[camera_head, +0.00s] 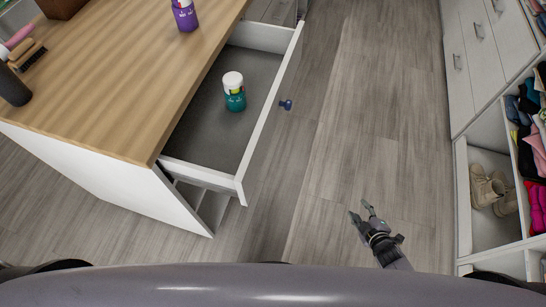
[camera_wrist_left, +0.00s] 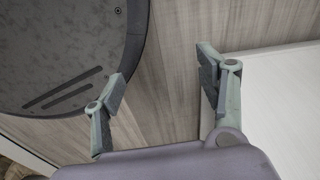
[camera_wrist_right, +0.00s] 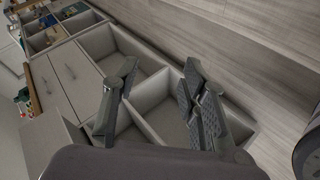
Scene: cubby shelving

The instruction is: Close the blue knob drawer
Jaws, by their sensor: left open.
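The drawer with the blue knob (camera_head: 286,105) stands pulled out from the wooden-topped cabinet in the head view. Its white front panel (camera_head: 270,112) faces right, and a teal bottle with a white lid (camera_head: 234,92) stands inside. My right gripper (camera_head: 361,211) is in front of and to the right of the drawer, apart from it, over the floor. In the right wrist view its fingers (camera_wrist_right: 155,95) are spread with nothing between them. My left gripper is outside the head view; in the left wrist view its fingers (camera_wrist_left: 160,90) are open and empty.
The wooden cabinet top (camera_head: 125,80) holds a purple bottle (camera_head: 185,15) and a brush (camera_head: 27,54). White shelving with shoes (camera_head: 487,187) and folded clothes stands on the right. The floor (camera_head: 360,120) between drawer and shelving is clear.

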